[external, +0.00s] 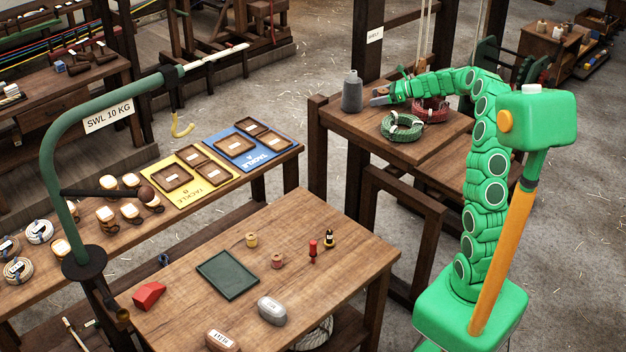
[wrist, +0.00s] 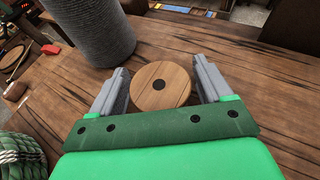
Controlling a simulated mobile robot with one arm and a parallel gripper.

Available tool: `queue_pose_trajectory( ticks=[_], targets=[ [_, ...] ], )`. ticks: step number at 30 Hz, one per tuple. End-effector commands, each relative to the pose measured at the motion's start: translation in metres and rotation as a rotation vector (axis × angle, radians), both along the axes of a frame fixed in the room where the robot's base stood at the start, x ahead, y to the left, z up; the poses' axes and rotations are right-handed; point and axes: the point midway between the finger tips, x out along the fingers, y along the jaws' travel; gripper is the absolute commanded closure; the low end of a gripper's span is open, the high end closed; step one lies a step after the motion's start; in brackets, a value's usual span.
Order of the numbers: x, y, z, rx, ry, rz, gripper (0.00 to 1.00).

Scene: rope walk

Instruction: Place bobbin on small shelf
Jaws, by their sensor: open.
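In the wrist view, a round pale wooden disc with a dark centre hole, which looks like the end of the bobbin (wrist: 160,85), lies between the two grey fingers of my gripper (wrist: 160,88). The fingers are open, with a gap visible on each side of it. In the external view my gripper (external: 377,98) is low over the back worktable (external: 445,150), just right of a grey bottle-shaped thing (external: 352,92). The bobbin cannot be made out there. I cannot tell for sure which piece is the small shelf.
A green rope coil (external: 402,127) and a red coil (external: 431,109) lie close to my gripper. A small wooden cabinet (external: 545,45) stands at the back right. The front table (external: 330,290) holds a green tray (external: 228,274), small spools (external: 251,240) and tools.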

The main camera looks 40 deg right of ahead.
Motion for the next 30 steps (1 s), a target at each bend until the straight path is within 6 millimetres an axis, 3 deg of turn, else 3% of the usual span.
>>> queue_pose_trajectory(
  ticks=[1,5,11,15,21,30],
  targets=[
    [-0.002,0.003,-0.017,0.010,0.028,0.009,0.21],
    [-0.002,0.002,-0.009,0.008,0.029,0.007,0.21],
    [-0.027,-0.016,0.012,0.005,0.019,0.002,0.21],
    [-0.024,-0.015,0.043,0.000,0.012,0.005,0.21],
    [-0.024,-0.014,0.070,0.002,0.012,0.003,0.21],
    [-0.024,-0.014,0.085,0.001,0.010,0.003,0.21]
  ],
)
